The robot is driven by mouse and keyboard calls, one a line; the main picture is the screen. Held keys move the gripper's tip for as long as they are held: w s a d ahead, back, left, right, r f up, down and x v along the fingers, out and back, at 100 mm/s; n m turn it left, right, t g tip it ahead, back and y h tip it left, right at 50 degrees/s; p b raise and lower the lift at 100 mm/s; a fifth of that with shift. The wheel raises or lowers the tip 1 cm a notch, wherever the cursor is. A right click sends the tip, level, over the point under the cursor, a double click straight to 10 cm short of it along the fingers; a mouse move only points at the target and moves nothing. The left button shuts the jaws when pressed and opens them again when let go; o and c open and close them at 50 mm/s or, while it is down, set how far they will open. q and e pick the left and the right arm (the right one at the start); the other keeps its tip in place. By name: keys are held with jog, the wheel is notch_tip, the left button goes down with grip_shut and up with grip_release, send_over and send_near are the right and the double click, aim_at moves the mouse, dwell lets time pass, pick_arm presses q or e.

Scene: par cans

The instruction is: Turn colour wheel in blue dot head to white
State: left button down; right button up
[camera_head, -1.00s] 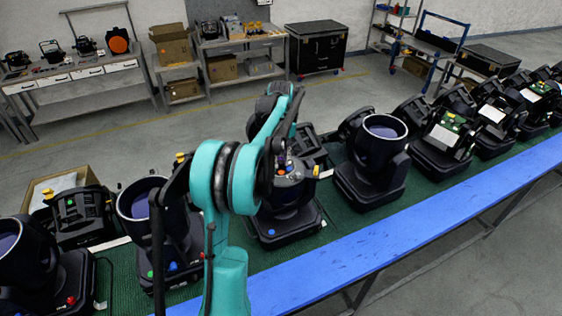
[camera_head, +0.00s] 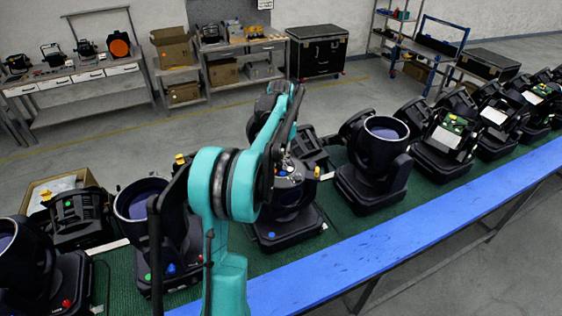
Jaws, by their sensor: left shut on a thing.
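My teal left arm rises from the bottom middle and bends over to an opened moving head (camera_head: 284,227) on the green belt. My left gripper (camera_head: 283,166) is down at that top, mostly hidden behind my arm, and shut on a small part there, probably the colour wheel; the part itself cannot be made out. Another head (camera_head: 140,199) to the left has blue and green dots on its base. My right gripper is not in view.
More heads stand along the belt (camera_head: 113,268), including one with an upturned lens (camera_head: 372,175). A blue rail (camera_head: 400,240) edges the near side. A cardboard box (camera_head: 47,188) is behind the belt at left. Benches and a black case (camera_head: 318,52) stand at the back.

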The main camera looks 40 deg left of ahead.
pick_arm(q)
jog(key=m, duration=0.4)
jog(key=shift+m, duration=0.3)
jog(key=shift+m+b, duration=0.35)
jog(key=shift+m, duration=1.95)
jog(key=c, duration=1.4)
grip_release()
jog(key=shift+o, duration=0.2)
notch_tip(320, 180, up, 12)
